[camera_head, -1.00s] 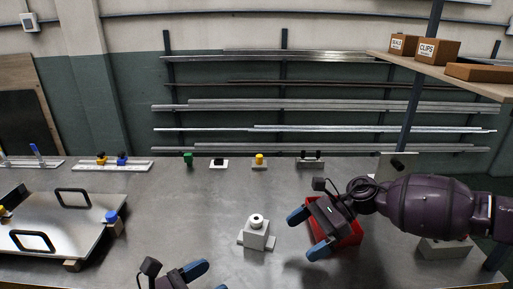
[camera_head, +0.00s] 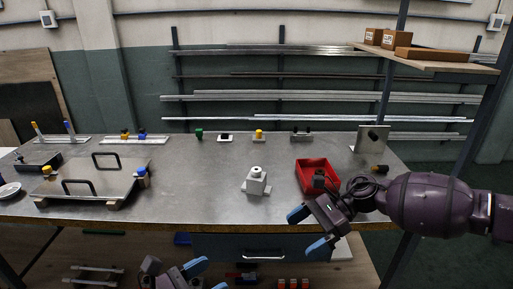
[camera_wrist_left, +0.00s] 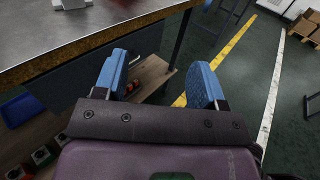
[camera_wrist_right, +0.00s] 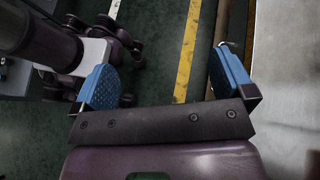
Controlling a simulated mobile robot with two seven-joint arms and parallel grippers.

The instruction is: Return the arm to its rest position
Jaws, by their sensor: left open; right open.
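My right gripper (camera_head: 312,231) is open and empty, with blue fingertips, at the front edge of the metal table in the head view, below the red bin. Its fingers (camera_wrist_right: 164,82) stand wide apart over the green floor in the right wrist view, beside the table edge. My left gripper (camera_head: 207,278) shows only partly at the bottom of the head view. In the left wrist view its blue fingers (camera_wrist_left: 162,80) are open with nothing between them, just off the table's front edge.
The metal table (camera_head: 215,195) carries a grey block with a round white top (camera_head: 256,181), a red bin (camera_head: 318,174) and a metal plate with two handles (camera_head: 95,180). A drawer (camera_head: 262,247) and lower shelf lie below. Floor at the right is clear.

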